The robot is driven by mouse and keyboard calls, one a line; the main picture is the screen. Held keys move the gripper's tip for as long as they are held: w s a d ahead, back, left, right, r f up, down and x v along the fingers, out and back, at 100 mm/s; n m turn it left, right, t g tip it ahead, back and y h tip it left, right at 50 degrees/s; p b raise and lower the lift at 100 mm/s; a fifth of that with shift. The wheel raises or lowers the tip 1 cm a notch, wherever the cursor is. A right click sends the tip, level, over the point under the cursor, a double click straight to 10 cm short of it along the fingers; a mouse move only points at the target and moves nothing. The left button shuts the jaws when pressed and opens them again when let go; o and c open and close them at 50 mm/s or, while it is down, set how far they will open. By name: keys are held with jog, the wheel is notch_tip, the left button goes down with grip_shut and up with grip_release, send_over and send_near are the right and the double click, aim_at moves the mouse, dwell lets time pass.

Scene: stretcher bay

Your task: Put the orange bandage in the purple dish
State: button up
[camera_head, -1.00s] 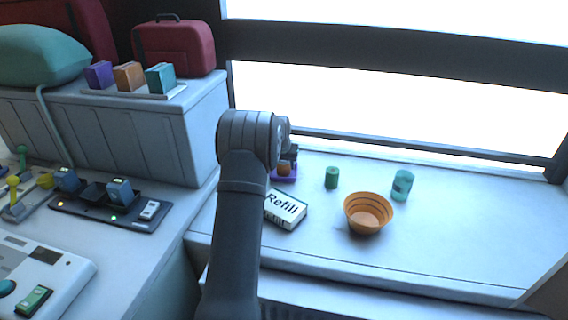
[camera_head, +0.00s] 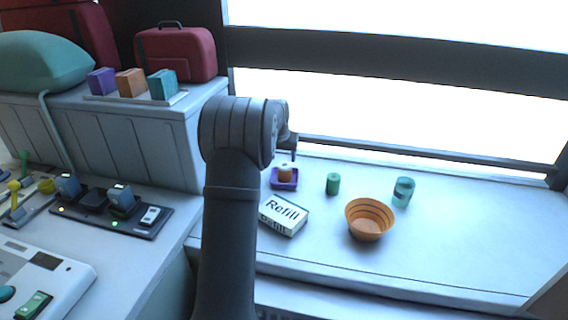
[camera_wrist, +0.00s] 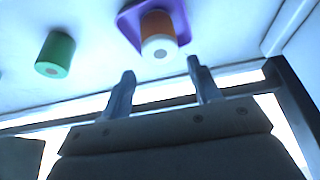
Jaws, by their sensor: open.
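The orange bandage (camera_head: 285,173) is a small orange roll with a pale end. It sits upright in the purple dish (camera_head: 276,184), a shallow square dish on the white counter by the window. In the wrist view the bandage (camera_wrist: 158,33) stands within the purple dish (camera_wrist: 130,22), just beyond my fingertips. My gripper (camera_wrist: 162,80) is open and empty, its two fingers apart and clear of the bandage. In the head view my arm hides most of the gripper; a finger (camera_head: 294,155) shows above and behind the dish.
A green roll (camera_head: 333,184), a teal cup (camera_head: 403,192) and an orange bowl (camera_head: 369,219) stand to the right on the counter. A white "Refill" box (camera_head: 284,215) lies in front of the dish. The counter's right part is clear.

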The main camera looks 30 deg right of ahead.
aim_at(285, 163)
jog(key=v, duration=0.2)
jog(key=shift+s+a+r, duration=0.1)
jog(key=shift+r, duration=0.2)
jog(key=x, duration=1.2)
jog(key=shift+f, duration=0.35)
notch_tip(285, 163, up, 3)
jog(key=shift+r, duration=0.6)
